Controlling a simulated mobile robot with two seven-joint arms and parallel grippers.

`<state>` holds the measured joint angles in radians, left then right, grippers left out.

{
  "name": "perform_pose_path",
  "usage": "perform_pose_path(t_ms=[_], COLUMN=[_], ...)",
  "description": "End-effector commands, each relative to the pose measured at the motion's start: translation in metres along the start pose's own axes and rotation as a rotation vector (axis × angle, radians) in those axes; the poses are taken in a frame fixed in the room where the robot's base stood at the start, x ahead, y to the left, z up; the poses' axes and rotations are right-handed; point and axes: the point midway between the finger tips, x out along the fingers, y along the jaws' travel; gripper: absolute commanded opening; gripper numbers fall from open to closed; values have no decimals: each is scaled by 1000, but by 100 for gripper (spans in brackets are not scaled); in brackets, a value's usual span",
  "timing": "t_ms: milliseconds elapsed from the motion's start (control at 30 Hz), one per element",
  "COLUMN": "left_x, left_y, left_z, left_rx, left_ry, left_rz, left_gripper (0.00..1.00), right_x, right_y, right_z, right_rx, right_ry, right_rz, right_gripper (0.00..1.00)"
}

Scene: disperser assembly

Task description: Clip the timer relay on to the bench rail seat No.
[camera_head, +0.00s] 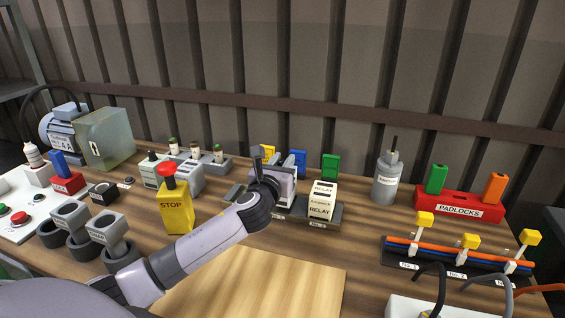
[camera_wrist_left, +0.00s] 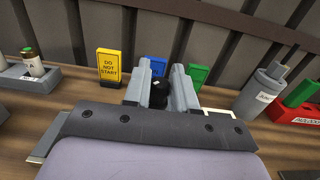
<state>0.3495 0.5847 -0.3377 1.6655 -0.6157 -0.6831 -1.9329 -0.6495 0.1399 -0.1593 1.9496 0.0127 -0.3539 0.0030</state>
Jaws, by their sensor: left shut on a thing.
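My left gripper (camera_head: 264,178) is low over the bench rail (camera_head: 232,194), left of a white block marked RELAY (camera_head: 322,203) that sits on the rail. In the left wrist view its two grey fingers (camera_wrist_left: 159,90) are closed on a small dark thing (camera_wrist_left: 159,97). Most of that thing is hidden by the fingers and wrist, so I cannot tell for sure that it is the timer relay, or whether it touches the rail. The rail's left end (camera_wrist_left: 46,148) shows beside the wrist. I see no right gripper.
Yellow, blue (camera_head: 298,162) and green (camera_head: 330,166) tags stand behind the rail. A yellow STOP box (camera_head: 175,208) stands to the left. A grey canister (camera_head: 386,180) and a red PADLOCKS rack (camera_head: 458,207) are to the right. A bare wooden board (camera_head: 285,285) lies in front.

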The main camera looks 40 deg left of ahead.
Motion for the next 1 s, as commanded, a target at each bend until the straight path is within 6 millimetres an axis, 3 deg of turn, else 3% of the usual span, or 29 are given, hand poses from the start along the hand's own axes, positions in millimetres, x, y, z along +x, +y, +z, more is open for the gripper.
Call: perform_pose_path(t_ms=[567,1000], left_x=[0,0], left_y=[0,0], left_z=[1,-9], left_rx=[0,1], left_ry=[-3,-3], left_rz=[-1,0], left_gripper=[0,0], right_x=[-3,2], right_y=[0,0], right_z=[-4,2], right_rx=[0,0], right_ry=[0,0], right_rz=[0,0], right_gripper=[100,100])
